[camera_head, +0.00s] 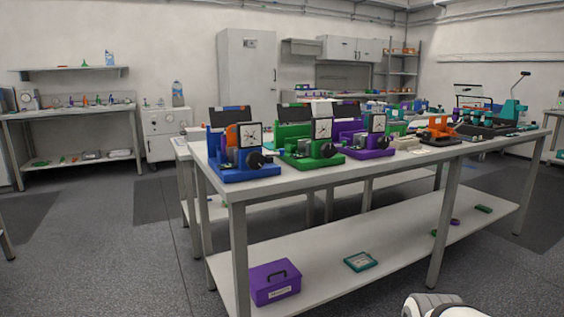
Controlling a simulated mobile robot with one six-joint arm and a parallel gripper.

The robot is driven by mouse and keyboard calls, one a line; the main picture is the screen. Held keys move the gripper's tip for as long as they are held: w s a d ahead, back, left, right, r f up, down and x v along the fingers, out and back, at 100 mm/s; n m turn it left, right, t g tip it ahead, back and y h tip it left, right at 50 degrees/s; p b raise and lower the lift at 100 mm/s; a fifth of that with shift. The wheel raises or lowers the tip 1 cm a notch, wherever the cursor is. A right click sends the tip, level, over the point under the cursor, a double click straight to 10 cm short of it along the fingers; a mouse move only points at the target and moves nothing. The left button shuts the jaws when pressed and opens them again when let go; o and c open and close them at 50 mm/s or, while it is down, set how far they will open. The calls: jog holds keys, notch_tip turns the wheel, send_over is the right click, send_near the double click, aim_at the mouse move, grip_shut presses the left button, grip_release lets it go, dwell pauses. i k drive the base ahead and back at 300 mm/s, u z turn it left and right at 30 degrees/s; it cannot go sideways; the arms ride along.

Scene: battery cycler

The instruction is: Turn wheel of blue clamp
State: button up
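The blue clamp (243,172) stands at the near left corner of the long table's top. It has a blue base, an orange block and a white dial face. A dark round wheel (256,160) sits on its right front side, small in the picture. A white rounded part, likely of my own arm, shows at the bottom edge right of the middle. My gripper is not in view, and nothing of mine touches the clamp.
A green clamp (313,152) and a purple clamp (366,143) stand right of the blue one. The table (400,164) has legs and a lower shelf (330,247) with a purple box (275,283). Open floor (120,260) lies left of the table.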

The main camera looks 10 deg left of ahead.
aim_at(255, 160)
jog(key=i, duration=1)
jog(key=u, duration=0.05)
